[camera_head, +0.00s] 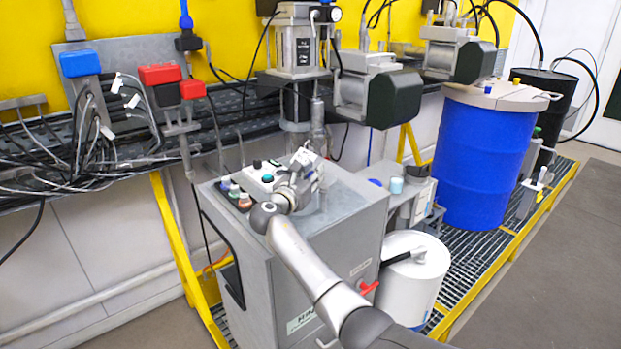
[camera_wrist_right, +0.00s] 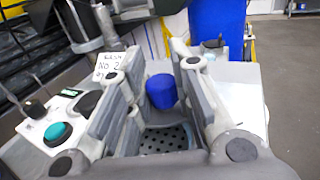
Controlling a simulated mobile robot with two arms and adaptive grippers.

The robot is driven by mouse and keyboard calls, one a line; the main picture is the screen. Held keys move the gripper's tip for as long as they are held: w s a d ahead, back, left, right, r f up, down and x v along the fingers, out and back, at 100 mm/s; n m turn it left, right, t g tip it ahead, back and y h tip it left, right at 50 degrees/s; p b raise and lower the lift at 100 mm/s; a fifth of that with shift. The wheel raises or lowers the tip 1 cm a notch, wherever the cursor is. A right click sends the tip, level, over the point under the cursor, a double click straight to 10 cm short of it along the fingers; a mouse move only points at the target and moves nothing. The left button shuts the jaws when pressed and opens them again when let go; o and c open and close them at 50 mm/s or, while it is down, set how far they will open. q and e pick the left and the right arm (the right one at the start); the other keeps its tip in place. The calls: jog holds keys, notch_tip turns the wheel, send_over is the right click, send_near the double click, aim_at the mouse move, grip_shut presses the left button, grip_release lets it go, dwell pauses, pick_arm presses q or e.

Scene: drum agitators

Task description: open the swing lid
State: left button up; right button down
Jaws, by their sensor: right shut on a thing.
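My right gripper (camera_head: 303,178) is over the top of the grey cabinet (camera_head: 345,205), beside the control buttons, near a small white tag. In the right wrist view its two fingers (camera_wrist_right: 160,95) stand apart on either side of a blue cylinder (camera_wrist_right: 162,91), which appears beyond them above a dark perforated surface. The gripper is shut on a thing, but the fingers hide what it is. No swing lid can be clearly told apart. The blue drum (camera_head: 484,160) has a pale cover (camera_head: 503,95) lying flat on top. My left gripper is not in view.
A white container (camera_head: 411,285) with a black handle stands right of the cabinet. A red handle (camera_head: 369,288) sticks out of the cabinet's side. Motors (camera_head: 376,92) hang above the cabinet's back. Cables hang at the left. The grey floor (camera_head: 560,260) at the right is clear.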

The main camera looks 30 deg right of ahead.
jog(key=shift+d+g, duration=0.1)
jog(key=shift+g, duration=0.2)
jog(key=c, duration=1.5)
grip_release()
jog(key=shift+c, duration=0.2)
jog(key=v, duration=1.2)
jog(key=shift+f, duration=0.2)
